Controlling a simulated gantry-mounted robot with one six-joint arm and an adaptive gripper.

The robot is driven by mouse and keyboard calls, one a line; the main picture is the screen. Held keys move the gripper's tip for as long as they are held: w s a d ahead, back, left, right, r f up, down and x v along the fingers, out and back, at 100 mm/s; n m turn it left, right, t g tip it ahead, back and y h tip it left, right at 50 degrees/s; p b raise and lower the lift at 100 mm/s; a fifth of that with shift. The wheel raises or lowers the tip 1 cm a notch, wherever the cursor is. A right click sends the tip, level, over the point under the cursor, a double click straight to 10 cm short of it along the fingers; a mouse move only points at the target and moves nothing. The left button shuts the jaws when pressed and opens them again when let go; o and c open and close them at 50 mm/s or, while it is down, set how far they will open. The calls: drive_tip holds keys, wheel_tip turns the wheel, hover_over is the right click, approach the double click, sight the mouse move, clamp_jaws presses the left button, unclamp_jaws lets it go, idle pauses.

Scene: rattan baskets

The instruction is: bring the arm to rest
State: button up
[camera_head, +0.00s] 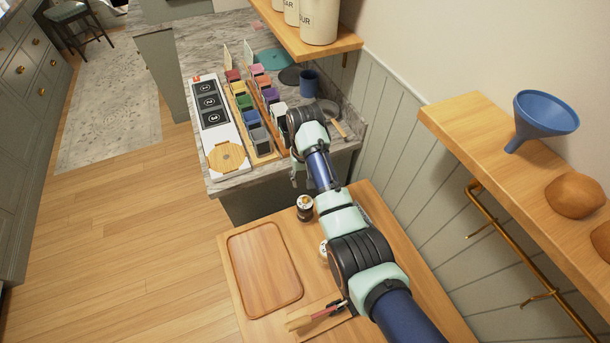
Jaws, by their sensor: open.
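My arm reaches from the lower right, over the wooden table, up to the marble counter (215,50). My gripper (297,178) hangs near the counter's front edge, small and partly hidden by my own arm. It is open, and I see nothing held between its fingers.
A blue mug (309,83) stands behind. A wooden tray (240,290) and dark jar (304,207) sit below. A shelf (465,125) juts out right.

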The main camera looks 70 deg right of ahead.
drive_tip(key=shift+r, duration=0.9)
drive_tip(key=w+a+r+n+t+h, duration=0.1)
drive_tip(key=w+a+n+t, duration=0.1)
drive_tip(key=w+a, duration=0.55)
drive_tip(key=w+a+r+n+t+h, duration=0.15)
drive_tip(key=w+a, duration=0.25)
drive_tip(key=a, duration=0.6)
drive_tip(key=a+r+n+t, duration=0.4)
drive_tip(key=a+t, duration=0.1)
drive_tip(key=a, duration=0.8)
drive_tip(key=s+a+r+n+t+y, duration=0.1)
drive_tip(key=s+a+r+n+t, duration=0.1)
drive_tip(key=s+a+r, duration=0.4)
drive_tip(key=s+a+r+n+t+y, duration=0.1)
drive_tip(key=a+r+n+t+y, duration=0.15)
drive_tip(key=a, duration=0.65)
wheel_tip(320, 180, up, 15)
drive_tip(key=m+h+p, duration=0.1)
drive_tip(key=p, duration=1.4)
drive_tip(key=shift+w+d+r, duration=0.2)
drive_tip(key=shift+w+d, duration=0.15)
drive_tip(key=shift+d, duration=0.1)
